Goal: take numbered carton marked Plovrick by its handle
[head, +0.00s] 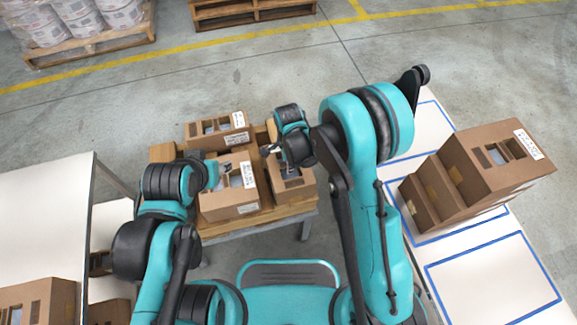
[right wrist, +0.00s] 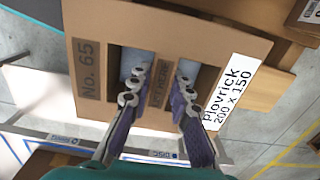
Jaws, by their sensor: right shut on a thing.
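The Plovrick carton (right wrist: 105,100) is brown cardboard, with "No. 65" on one side and a white "Plovrick 200 x 150" label on the other. Its top has two openings with a handle strip (right wrist: 159,84) between them. My right gripper (right wrist: 158,88) has one finger in each opening and is shut on this strip. In the head view this carton (head: 301,191) stands at the right of the low wooden stand, partly hidden by my right gripper (head: 276,158). My left gripper (head: 213,172) is over or beside the neighbouring carton; its fingers are too small to judge.
Other cartons stand close by on the wooden stand (head: 258,224): one in front left (head: 228,210) and one behind (head: 196,143). Larger cartons (head: 475,165) stand on the blue-marked right table (head: 450,248). A white table (head: 45,215) is at left.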

